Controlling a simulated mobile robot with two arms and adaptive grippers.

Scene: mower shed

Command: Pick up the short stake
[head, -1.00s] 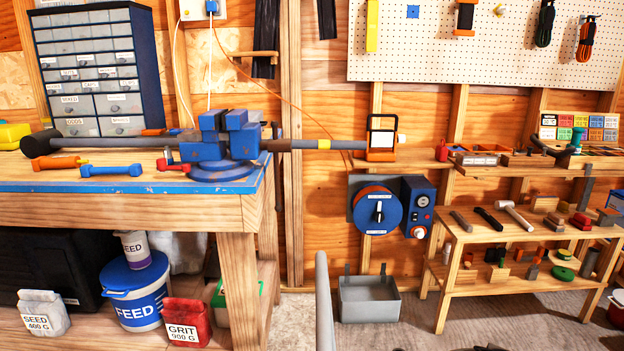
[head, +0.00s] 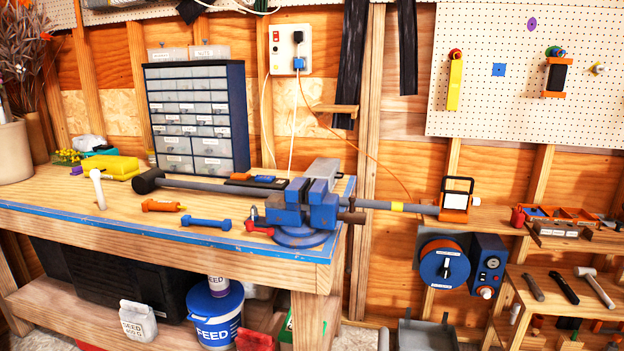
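I cannot make out for sure which thing is the short stake. A short white upright piece (head: 97,188) stands at the left of the workbench (head: 60,206), slightly tilted, with a wider top. On the right-hand shelf, a short grey bar (head: 533,287) and a dark bar (head: 563,288) lie side by side, beside a pale-headed hammer (head: 597,287). Neither of my grippers is in view.
A blue vise (head: 300,208) has a long grey shaft (head: 385,204) beside or through it, reaching past the bench's right end. Orange, blue and red hand tools lie before it. A drawer cabinet (head: 200,115) stands behind. The bench's front left is mostly clear.

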